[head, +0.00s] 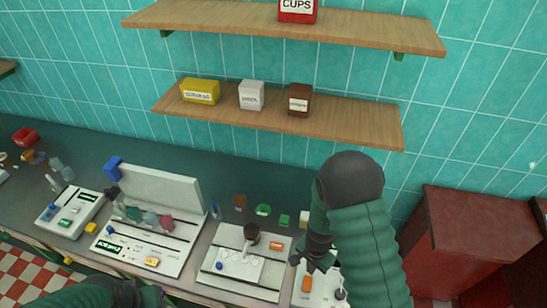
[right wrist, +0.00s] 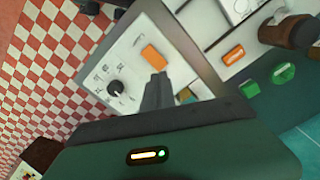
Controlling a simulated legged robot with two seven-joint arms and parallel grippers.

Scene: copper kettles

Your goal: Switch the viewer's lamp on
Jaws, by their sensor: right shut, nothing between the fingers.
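No label reading "viewer" is legible, so I cannot tell for sure which device is the viewer. A white panel (right wrist: 133,72) under my right gripper has an orange switch (right wrist: 152,57) and a black dial (right wrist: 115,87); the switch also shows in the head view (head: 306,284). My right gripper (head: 318,266) is shut and empty above this panel. Its fingers (right wrist: 158,85) appear just beside the orange switch; contact cannot be told. No lit lamp shows on the panel. My left gripper (head: 127,293) is partly in view at the bottom edge, its fingers unclear.
Further left is a device with an upright white board (head: 160,188). A wooden shelf (head: 340,113) holds boxes; a dark red cabinet (head: 470,235) stands right.

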